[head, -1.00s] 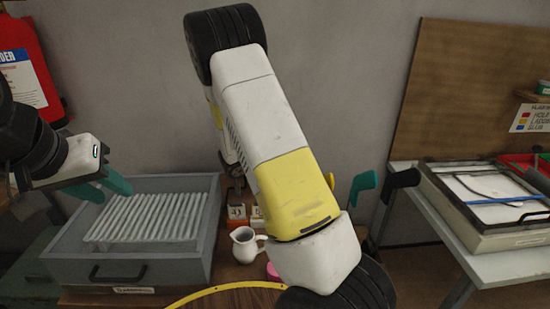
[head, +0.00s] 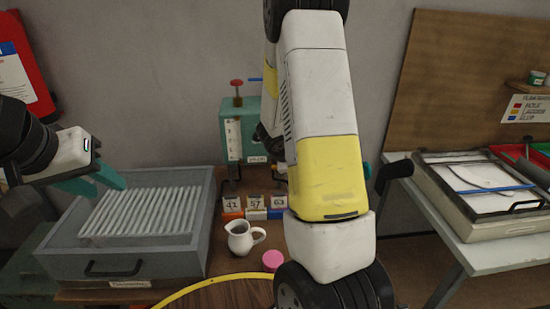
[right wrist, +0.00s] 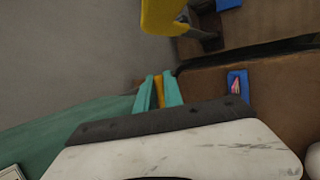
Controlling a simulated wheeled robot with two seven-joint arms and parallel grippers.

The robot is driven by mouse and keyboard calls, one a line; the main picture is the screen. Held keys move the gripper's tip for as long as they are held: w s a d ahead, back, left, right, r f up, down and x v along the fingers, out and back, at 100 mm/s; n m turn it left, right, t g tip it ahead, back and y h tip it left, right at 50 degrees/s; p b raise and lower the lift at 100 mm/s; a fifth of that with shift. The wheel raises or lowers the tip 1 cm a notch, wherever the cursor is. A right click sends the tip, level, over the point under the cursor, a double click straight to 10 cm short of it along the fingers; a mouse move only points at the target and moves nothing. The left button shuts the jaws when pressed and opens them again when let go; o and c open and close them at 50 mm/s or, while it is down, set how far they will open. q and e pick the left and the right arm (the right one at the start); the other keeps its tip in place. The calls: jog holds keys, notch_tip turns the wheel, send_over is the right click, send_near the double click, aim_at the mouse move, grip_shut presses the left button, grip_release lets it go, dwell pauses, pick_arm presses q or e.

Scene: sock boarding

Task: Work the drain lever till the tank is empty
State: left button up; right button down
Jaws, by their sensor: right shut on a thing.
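The teal tank (head: 255,112) stands at the back of the wooden table in the head view, with a pale gauge strip (head: 233,140) on its front and a red knob (head: 237,83) on top. My right arm hides its right part, and I cannot read the level. My right gripper is hidden behind that arm in the head view. In the right wrist view, my right gripper (right wrist: 158,92) is shut on an orange lever (right wrist: 158,88) close to a teal surface. My left gripper (head: 95,182) is open and empty above the grey tray's left side.
The grey tray (head: 80,262) holds a ribbed white rack. Numbered blocks (head: 255,209), a white jug (head: 241,238) and a pink disc (head: 273,259) stand before the tank. A yellow curved band (head: 215,285) lies in front. A framed screen (head: 470,215) rests on the right table.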

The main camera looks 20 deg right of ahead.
dwell(0.5)
jog(key=c, duration=1.5)
grip_release()
jog(key=v, duration=0.7)
jog(key=shift+s+a+r, duration=0.15)
jog(key=shift+a+r, duration=0.05)
jog(key=shift+r, duration=0.05)
